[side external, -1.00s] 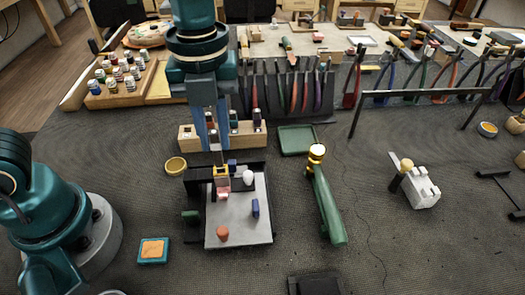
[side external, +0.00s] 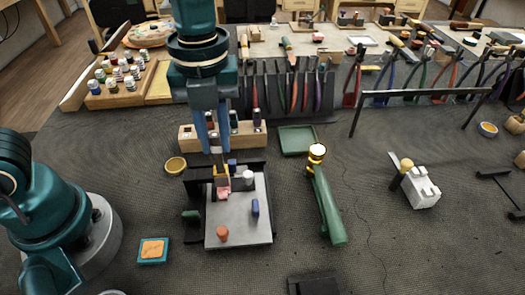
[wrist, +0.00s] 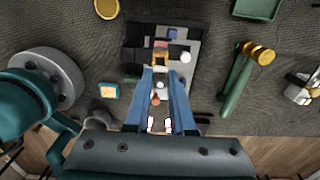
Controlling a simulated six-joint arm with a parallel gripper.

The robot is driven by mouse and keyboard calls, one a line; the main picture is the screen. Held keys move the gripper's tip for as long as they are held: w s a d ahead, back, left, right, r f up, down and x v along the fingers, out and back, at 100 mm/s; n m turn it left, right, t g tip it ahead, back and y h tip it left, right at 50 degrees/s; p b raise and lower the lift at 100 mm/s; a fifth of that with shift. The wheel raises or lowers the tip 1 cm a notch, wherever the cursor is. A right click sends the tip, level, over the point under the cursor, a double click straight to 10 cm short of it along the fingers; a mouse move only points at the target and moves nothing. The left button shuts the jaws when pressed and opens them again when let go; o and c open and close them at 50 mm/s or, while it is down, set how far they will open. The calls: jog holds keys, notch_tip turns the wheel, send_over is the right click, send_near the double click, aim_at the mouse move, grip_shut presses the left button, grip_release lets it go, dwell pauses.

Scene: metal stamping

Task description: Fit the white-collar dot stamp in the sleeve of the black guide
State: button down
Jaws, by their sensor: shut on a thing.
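The black guide (side external: 253,164) stands at the back of a grey plate (side external: 232,232). In the wrist view the fingertips (wrist: 160,72) point at the yellow sleeve (wrist: 161,44).
A wooden rack (side external: 188,138) with several stamps stands just behind the guide. White (side external: 248,178), blue (side external: 255,208) and orange (side external: 222,234) pieces are on the plate. A green-handled tool (side external: 328,210) lies to the right, an ink pad (side external: 152,250) to the left.

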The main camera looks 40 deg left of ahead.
aim_at(217, 150)
jog(key=shift+f, duration=2.45)
jog(key=c, duration=0.7)
grip_release()
jog(key=shift+r, duration=2.55)
